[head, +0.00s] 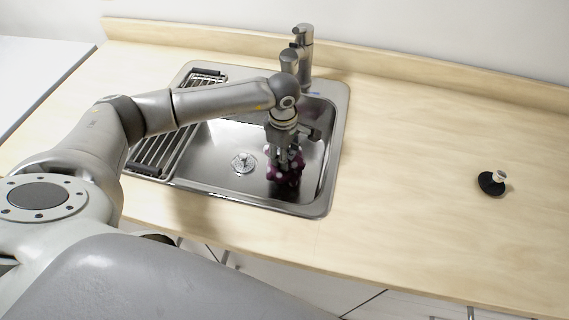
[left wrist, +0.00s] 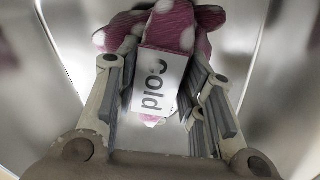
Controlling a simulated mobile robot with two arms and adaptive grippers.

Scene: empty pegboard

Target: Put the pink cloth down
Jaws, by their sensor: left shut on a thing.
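The pink cloth (head: 285,174), dark pink with white spots, is bunched up at the right side of the sink basin. My left gripper (head: 283,157) reaches down into the sink and is shut on it. In the left wrist view the cloth (left wrist: 172,28) bulges beyond the fingertips of the gripper (left wrist: 163,72). A white piece marked "Cold" (left wrist: 158,82) shows between the fingers, in front of the cloth; I cannot tell whether it is attached. Whether the cloth touches the basin floor is hard to tell. My right gripper is not in view.
The steel sink (head: 215,190) has a drain (head: 244,162), a faucet (head: 303,48) behind and a rack (head: 160,153) over its left side. A black and white stopper-like object (head: 491,184) lies on the wooden counter (head: 420,140), which is otherwise clear to the right.

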